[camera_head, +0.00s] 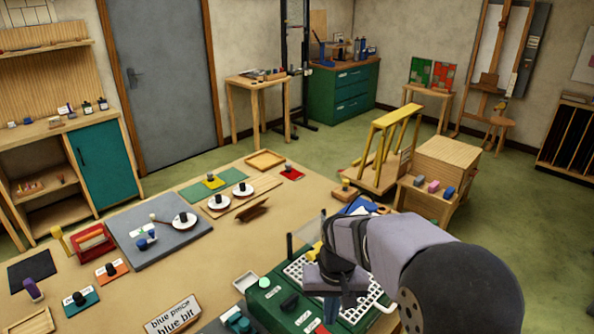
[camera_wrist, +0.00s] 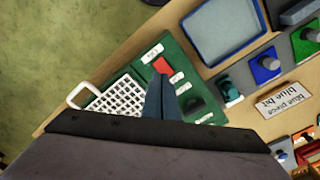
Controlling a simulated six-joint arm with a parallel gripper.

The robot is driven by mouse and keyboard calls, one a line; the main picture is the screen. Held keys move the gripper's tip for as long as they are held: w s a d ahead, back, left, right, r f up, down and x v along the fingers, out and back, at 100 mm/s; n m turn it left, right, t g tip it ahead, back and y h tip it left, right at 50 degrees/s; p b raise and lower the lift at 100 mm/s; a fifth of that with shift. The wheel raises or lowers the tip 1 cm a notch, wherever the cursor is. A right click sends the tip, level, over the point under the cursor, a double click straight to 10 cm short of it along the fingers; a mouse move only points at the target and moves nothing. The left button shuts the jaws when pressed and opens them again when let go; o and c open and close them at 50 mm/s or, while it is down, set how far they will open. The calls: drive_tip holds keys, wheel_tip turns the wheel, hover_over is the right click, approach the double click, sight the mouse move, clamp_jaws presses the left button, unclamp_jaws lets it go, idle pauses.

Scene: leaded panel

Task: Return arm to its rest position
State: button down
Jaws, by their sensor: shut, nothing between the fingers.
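My gripper (camera_head: 331,310) points down over the green tool case (camera_head: 262,305) at the table's front right. In the wrist view, my gripper (camera_wrist: 162,92) shows its two blue-grey fingers together, shut and empty, above the green case (camera_wrist: 150,60). The white grid (camera_wrist: 120,98) of the case lies left of the fingers, and a red patch (camera_wrist: 161,65) is by their tips. My arm comes in from the lower right and hides part of the case and table. No rest position is marked in view.
The table (camera_head: 205,265) holds a grey board (camera_head: 160,235), two white discs on a wooden strip, several coloured pads with knobs, and a "blue piece / blue bit" sign (camera_head: 173,315). A yellow rack (camera_head: 385,150) and wooden box (camera_head: 450,160) stand beyond. Green floor is open behind.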

drive_tip(key=s+d+f+b, duration=0.1)
drive_tip(key=s+d+f, duration=0.1)
drive_tip(key=s, duration=0.5)
drive_tip(key=s+d+f+b, duration=0.1)
drive_tip(key=s+d, duration=0.3)
drive_tip(key=s, duration=0.4)
drive_tip(key=shift+s+d+f, duration=0.25)
drive_tip(key=shift+d+f, duration=0.15)
drive_tip(key=shift+f, duration=0.35)
